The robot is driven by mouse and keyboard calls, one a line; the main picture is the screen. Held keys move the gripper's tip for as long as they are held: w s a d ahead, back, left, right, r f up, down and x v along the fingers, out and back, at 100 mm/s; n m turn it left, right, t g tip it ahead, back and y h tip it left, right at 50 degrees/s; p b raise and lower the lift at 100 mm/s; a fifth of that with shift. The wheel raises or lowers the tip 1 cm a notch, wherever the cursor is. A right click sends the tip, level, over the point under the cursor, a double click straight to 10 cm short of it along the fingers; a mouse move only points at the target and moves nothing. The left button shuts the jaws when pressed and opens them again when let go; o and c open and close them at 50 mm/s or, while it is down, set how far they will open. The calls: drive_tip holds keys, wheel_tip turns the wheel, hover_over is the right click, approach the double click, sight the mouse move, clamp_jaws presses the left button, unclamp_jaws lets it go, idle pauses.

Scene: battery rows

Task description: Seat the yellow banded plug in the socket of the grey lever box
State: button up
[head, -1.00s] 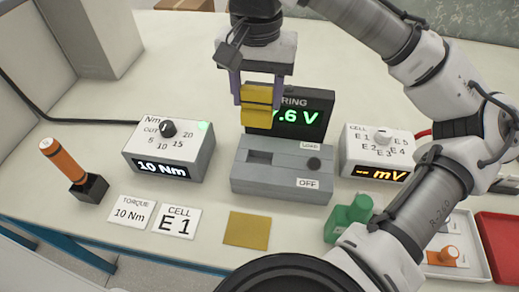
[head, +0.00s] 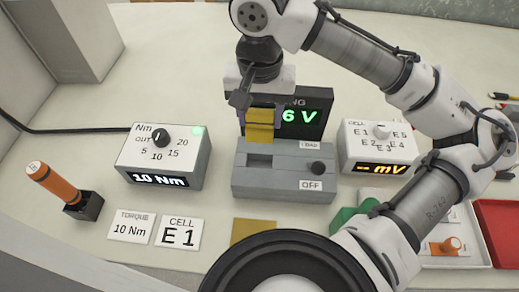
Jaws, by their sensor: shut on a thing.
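The yellow banded plug (head: 260,126) is held upright in my gripper (head: 260,112), which is shut on it. The plug hangs over the back left part of the grey lever box (head: 285,185). The socket (head: 259,161) is a dark rectangular opening in the box's top left, just below the plug in the picture. The plug's lower end appears close to the socket's back edge; I cannot tell the exact height gap. The box has a dark round knob (head: 318,168) at right, beside an OFF label. My gripper partly hides the display behind.
A display (head: 306,118) with green digits stands right behind the box. A torque dial box (head: 165,157) is at left, and a cell dial box (head: 381,150) at right. An orange-handled tool (head: 55,184) stands far left. A yellow square mat (head: 251,230) and green object (head: 345,217) lie in front.

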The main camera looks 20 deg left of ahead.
wheel_tip(320, 180, down, 12)
drive_tip(key=shift+f, duration=0.1)
idle(0.5)
drive_tip(key=o, duration=1)
drive_tip(key=shift+f, duration=0.1)
wheel_tip(320, 180, up, 12)
drive_tip(key=shift+r, duration=0.2)
drive_tip(key=shift+s+f, duration=0.1)
